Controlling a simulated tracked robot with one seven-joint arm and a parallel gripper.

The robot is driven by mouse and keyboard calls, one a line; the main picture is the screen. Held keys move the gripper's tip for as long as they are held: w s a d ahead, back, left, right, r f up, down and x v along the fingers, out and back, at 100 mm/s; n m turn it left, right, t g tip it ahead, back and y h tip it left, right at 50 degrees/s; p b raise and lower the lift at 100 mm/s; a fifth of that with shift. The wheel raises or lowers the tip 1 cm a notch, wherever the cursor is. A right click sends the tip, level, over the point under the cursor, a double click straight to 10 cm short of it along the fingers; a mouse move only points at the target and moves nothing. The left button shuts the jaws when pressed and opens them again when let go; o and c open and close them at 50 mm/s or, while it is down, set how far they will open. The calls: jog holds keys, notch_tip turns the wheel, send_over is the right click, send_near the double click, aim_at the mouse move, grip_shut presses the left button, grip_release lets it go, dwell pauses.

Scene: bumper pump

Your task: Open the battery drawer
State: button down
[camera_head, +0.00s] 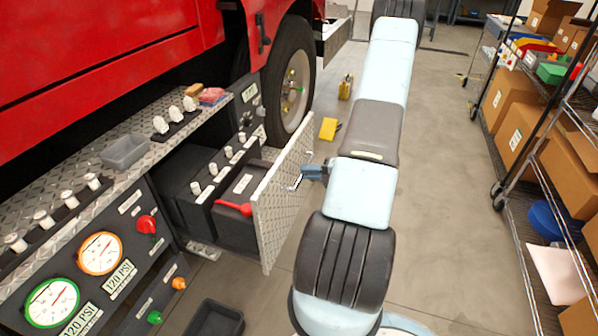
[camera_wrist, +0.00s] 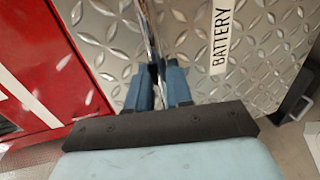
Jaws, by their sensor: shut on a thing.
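The battery drawer (camera_head: 280,212) has a diamond-plate front and stands pulled out from the black side of the red truck. Dark battery boxes (camera_head: 233,192) with a red part on top show behind the front. In the wrist view the drawer front (camera_wrist: 265,70) carries a white BATTERY label (camera_wrist: 220,38). My gripper (camera_head: 299,181) is at the outer face of the drawer front. In the wrist view my gripper's two blue fingers (camera_wrist: 158,82) are shut on the chrome drawer handle (camera_wrist: 148,30), which runs up between them. The gripped part of the handle is partly hidden.
A pump panel with gauges (camera_head: 99,253) is at the left. A truck wheel (camera_head: 290,82) and yellow objects (camera_head: 329,129) are beyond the drawer. A wire shelf with boxes (camera_head: 512,100) stands at the right. Floor (camera_head: 440,190) is clear between arm and shelf.

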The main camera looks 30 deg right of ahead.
jog(key=shift+s+d+f, duration=0.15)
jog(key=shift+d+f, duration=0.15)
jog(key=shift+f, duration=0.05)
jog(key=c, duration=1.4)
grip_release()
jog(key=shift+o, duration=1.4)
jog(key=shift+r, duration=0.1)
jog(key=v, duration=1.3)
jog(key=shift+s+d, duration=0.15)
jog(key=shift+d, duration=0.05)
jog(key=shift+r, duration=0.15)
